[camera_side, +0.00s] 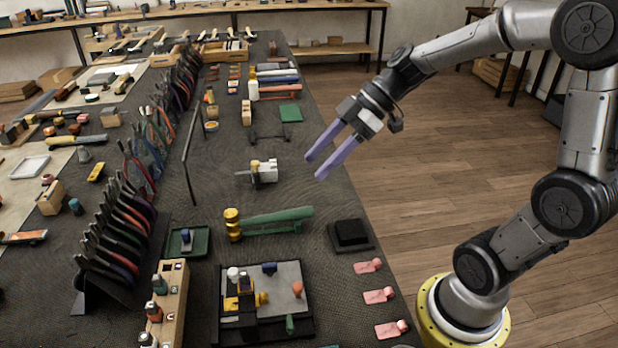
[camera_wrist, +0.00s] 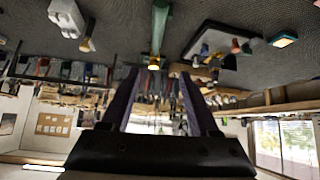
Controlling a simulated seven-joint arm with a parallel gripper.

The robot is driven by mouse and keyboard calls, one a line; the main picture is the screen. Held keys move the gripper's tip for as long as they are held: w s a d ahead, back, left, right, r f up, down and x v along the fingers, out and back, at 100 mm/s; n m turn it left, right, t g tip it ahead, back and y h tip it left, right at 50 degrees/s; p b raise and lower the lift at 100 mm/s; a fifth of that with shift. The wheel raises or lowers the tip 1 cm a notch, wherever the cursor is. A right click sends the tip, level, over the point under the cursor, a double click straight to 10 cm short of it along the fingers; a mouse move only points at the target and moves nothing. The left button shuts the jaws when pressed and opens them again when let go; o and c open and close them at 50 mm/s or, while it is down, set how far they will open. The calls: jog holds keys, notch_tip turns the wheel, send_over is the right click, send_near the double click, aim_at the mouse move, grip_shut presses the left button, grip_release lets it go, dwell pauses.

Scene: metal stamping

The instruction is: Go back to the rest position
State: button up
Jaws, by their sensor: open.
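My gripper (camera_side: 318,168) has two long purple fingers that stand apart with nothing between them. In the side view it hangs above the right part of the dark work table (camera_side: 325,205), pointing down and left. It is clear of the objects below. In the wrist view the open fingers (camera_wrist: 160,82) frame the table's far side and the room, which appear upside down. No object is held.
A green-handled mallet (camera_side: 275,217), a small grey vise-like device (camera_side: 263,172), a black block (camera_side: 351,234) and a black-edged tray (camera_side: 306,327) lie below my gripper. Pink stamps (camera_side: 379,296) lie near the table's right edge. Wooden floor (camera_side: 450,165) lies clear to the right.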

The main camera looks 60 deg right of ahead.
jog(key=s+a+r+n+h, duration=0.25)
jog(key=s+a, duration=0.35)
jog(key=s, duration=0.3)
jog(key=s+d+f+m+h, duration=0.2)
jog(key=s+d+m+h, duration=0.2)
jog(key=m, duration=0.9)
jog(key=s+d, duration=0.2)
jog(key=s, duration=0.1)
jog(key=shift+f, duration=0.25)
